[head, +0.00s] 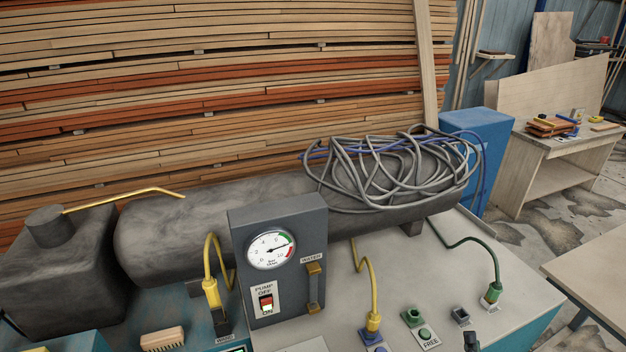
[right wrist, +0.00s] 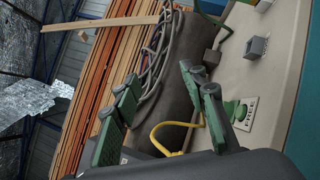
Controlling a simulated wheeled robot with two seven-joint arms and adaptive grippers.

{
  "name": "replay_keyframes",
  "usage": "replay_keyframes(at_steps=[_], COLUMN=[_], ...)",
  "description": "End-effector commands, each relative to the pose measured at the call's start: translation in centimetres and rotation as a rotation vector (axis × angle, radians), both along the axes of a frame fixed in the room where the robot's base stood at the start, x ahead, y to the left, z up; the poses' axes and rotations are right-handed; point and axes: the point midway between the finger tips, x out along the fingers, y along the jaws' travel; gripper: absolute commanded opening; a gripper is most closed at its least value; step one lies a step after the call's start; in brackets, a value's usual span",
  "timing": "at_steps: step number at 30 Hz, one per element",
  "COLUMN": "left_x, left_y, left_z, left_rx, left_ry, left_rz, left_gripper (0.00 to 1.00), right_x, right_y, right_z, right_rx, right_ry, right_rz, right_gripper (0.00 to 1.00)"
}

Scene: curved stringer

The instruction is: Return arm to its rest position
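My right gripper (right wrist: 158,86) shows in the right wrist view with its two green, grey-jointed fingers spread apart. Nothing is held between them. Past the fingers are the dark tank (right wrist: 180,75) and a yellow hose (right wrist: 178,130). In the head view, only a small dark piece shows at the bottom edge right of the FREE label, perhaps the tip of this gripper. My left gripper is not in view.
A pump box (head: 278,262) with gauge and switch stands before the dark tank (head: 215,222). Grey hoses (head: 385,165) lie coiled on the tank. Yellow and green hoses (head: 470,240) reach sockets on the bench. A wooden table (head: 595,265) stands at right.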

Motion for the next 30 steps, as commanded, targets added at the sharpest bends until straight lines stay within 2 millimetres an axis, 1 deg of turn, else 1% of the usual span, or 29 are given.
replay_keyframes(at_steps=[1, 2, 3, 4, 5, 6, 8, 9, 11, 12, 15, 18, 21, 27, 30], left_x=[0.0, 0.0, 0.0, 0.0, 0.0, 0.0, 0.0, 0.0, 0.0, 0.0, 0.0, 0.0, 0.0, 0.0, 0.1], left_y=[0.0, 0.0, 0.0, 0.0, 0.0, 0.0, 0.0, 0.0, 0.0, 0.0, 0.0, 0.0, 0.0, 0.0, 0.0], left_z=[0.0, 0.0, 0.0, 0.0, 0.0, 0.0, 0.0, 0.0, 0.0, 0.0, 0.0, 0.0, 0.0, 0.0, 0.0], left_rx=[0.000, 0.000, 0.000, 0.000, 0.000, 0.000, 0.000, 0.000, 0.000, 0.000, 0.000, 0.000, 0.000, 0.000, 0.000], left_ry=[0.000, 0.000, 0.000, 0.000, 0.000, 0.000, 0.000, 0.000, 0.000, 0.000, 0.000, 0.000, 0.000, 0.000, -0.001], left_rz=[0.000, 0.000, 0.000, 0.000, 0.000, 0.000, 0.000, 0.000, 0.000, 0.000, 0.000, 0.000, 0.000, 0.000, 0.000], left_gripper=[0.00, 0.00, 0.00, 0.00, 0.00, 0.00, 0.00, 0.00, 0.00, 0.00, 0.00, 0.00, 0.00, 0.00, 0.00], right_x=[-0.8, -1.3, -2.1, -2.8, -3.4, -4.4, -6.0, -7.1, -8.9, -10.1, -12.6, -14.9, -16.9, -20.8, -20.3], right_y=[-2.9, -4.6, -6.7, -8.0, -9.0, -10.1, -11.0, -11.0, -10.5, -9.9, -7.8, -5.6, -3.4, 1.2, 1.3], right_z=[-1.2, -2.3, -4.2, -5.8, -7.6, -10.2, -14.1, -16.8, -20.6, -22.7, -26.9, -29.8, -32.0, -34.8, -37.7], right_rx=[0.180, 0.295, 0.446, 0.556, 0.662, 0.796, 0.983, 1.101, 1.254, 1.342, 1.513, 1.632, 1.726, 1.868, 1.864], right_ry=[0.005, 0.011, 0.025, 0.038, 0.054, 0.081, 0.126, 0.161, 0.221, 0.260, 0.352, 0.438, 0.520, 0.686, 0.700], right_rz=[-0.061, -0.102, -0.158, -0.201, -0.242, -0.299, -0.386, -0.443, -0.525, -0.574, -0.681, -0.769, -0.844, -0.981, -0.996], right_gripper=[0.39, 0.39, 0.39, 0.39, 0.39, 0.39, 0.39, 0.39, 0.39, 0.39, 0.39, 0.39, 0.39, 0.39, 0.39])
